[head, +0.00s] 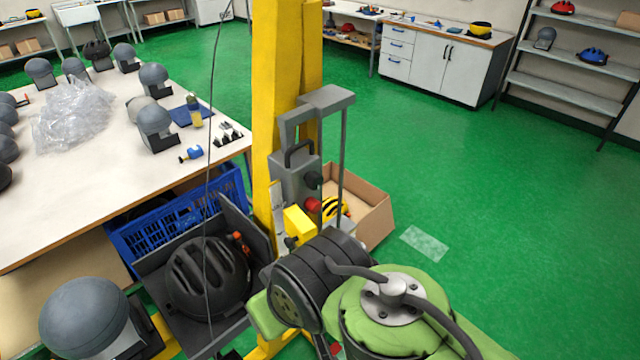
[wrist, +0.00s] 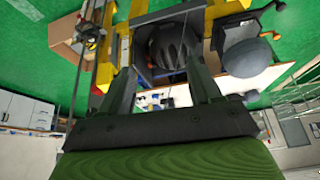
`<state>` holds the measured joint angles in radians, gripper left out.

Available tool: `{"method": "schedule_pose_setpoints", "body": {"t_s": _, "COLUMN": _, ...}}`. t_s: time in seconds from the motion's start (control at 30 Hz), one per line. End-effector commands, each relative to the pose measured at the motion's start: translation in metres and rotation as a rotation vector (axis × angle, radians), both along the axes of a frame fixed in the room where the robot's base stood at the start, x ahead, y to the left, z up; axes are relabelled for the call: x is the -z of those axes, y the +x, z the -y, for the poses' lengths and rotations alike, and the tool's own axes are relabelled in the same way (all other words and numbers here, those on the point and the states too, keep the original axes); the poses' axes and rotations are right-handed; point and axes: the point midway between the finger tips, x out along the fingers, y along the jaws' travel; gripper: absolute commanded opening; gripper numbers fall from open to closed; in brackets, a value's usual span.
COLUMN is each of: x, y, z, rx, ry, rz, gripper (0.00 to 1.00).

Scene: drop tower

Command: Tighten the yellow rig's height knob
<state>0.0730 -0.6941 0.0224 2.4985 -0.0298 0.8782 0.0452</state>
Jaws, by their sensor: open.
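The yellow rig (head: 275,90) stands upright in the middle of the head view, with a grey carriage (head: 294,180) on its column. A black knob (head: 313,180) and a red knob (head: 313,204) stick out at the carriage's right side. A yellow box (head: 298,222) with a small dark knob sits just below. I cannot tell for certain which is the height knob. My gripper (wrist: 160,68) is open in the wrist view, with nothing between its fingers. A black helmet (wrist: 170,42) shows beyond them, apart from the fingertips. In the head view my arm hides the gripper.
The black helmet (head: 207,280) sits on a dark tray left of the column, near a blue crate (head: 180,228). A table (head: 75,185) with grey headforms fills the left. A cardboard box (head: 370,205) stands behind the rig.

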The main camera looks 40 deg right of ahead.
Motion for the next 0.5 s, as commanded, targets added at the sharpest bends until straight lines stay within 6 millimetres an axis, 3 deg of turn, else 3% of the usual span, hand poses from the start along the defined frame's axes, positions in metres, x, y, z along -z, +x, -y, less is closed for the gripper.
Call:
{"method": "schedule_pose_setpoints", "body": {"t_s": 0.27, "x": 0.062, "y": 0.045, "z": 0.039, "rx": 0.528, "ry": 0.264, "rz": -0.247, "gripper": 0.7}}
{"method": "schedule_pose_setpoints", "body": {"t_s": 0.5, "x": 0.114, "y": 0.066, "z": 0.08, "rx": 1.082, "ry": 0.819, "rz": -0.373, "gripper": 0.7}}
